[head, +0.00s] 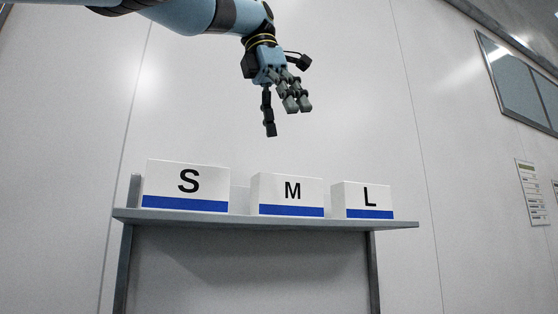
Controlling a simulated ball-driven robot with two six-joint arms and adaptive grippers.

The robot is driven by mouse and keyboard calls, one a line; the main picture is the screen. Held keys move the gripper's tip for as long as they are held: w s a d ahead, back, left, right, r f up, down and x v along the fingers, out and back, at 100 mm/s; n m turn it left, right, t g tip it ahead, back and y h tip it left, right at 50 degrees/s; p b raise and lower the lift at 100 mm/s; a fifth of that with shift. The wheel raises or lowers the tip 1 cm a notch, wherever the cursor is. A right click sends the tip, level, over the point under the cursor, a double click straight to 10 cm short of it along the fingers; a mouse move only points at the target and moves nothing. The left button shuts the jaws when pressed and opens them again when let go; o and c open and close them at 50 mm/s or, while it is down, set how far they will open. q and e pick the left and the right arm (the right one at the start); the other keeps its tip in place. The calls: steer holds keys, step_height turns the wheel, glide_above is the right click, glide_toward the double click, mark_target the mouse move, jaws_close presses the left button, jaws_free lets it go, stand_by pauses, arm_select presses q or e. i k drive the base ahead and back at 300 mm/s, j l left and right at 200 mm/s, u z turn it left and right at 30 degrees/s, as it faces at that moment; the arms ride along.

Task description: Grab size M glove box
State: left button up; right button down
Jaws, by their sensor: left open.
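The size M glove box (288,194) is white with a blue band along its bottom and a black M on its front. It stands upright in the middle of a grey shelf (265,221), between the other two boxes. My left gripper (282,118) hangs above the M box, apart from it, with its fingers pointing down. It is open and empty. My right gripper does not show.
A larger S box (186,186) stands to the left on the shelf and a smaller L box (362,200) to the right. Narrow gaps separate the boxes. A pale panelled wall rises behind. A window (518,82) and a posted sheet (532,192) are at the right. The space above the boxes is clear.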

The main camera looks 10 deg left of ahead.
mark_target(273, 194)
steer(key=i+j, duration=0.1)
steer(key=i, duration=0.25)
steer(key=i+j, duration=0.1)
steer(key=i, duration=0.2)
steer(key=i+j, duration=0.15)
steer(key=j, duration=0.15)
